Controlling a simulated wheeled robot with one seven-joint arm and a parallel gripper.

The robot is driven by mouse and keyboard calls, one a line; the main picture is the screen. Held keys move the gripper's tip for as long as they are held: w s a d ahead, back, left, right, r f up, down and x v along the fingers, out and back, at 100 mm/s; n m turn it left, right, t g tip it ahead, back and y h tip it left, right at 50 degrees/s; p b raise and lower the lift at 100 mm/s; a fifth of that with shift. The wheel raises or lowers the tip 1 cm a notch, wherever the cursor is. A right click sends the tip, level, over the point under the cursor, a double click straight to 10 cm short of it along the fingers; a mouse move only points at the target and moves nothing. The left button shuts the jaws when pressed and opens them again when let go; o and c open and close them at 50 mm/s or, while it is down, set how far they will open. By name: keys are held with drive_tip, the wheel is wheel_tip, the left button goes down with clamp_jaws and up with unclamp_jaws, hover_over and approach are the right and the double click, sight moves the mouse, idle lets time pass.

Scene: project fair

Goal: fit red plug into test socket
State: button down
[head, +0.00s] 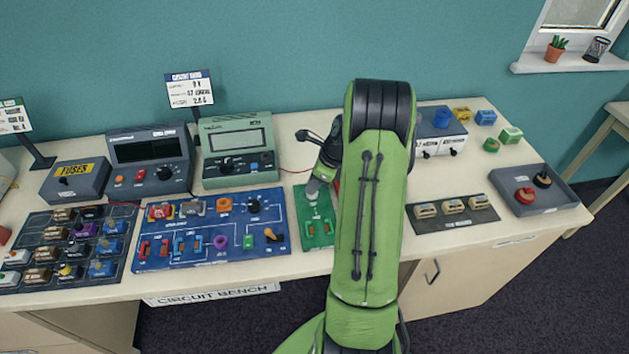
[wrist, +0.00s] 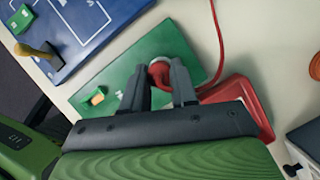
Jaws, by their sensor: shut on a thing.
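My gripper (wrist: 160,82) is shut on the red plug (wrist: 158,68), whose red lead (wrist: 217,35) runs off the top of the wrist view. The fingers hold it over the green board (wrist: 185,45); whether it touches the board or sits in a socket cannot be told. A test socket cannot be made out under the plug; the fingers hide that spot. In the head view my gripper (head: 318,183) is at the back part of the green board (head: 322,240), partly hidden by my arm.
A blue circuit board (head: 205,250) lies left of the green board. A grey-green meter (head: 235,145) stands behind. A grey tray (head: 560,196) at the right holds a red and a black piece. In the wrist view a red object (wrist: 245,92) lies right of the green board.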

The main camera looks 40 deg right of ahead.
drive_tip(key=shift+f, duration=0.1)
drive_tip(key=shift+c, duration=1.6)
unclamp_jaws()
wheel_tip(320, 180, up, 8)
drive_tip(key=p, duration=0.7)
drive_tip(key=shift+p, duration=0.4)
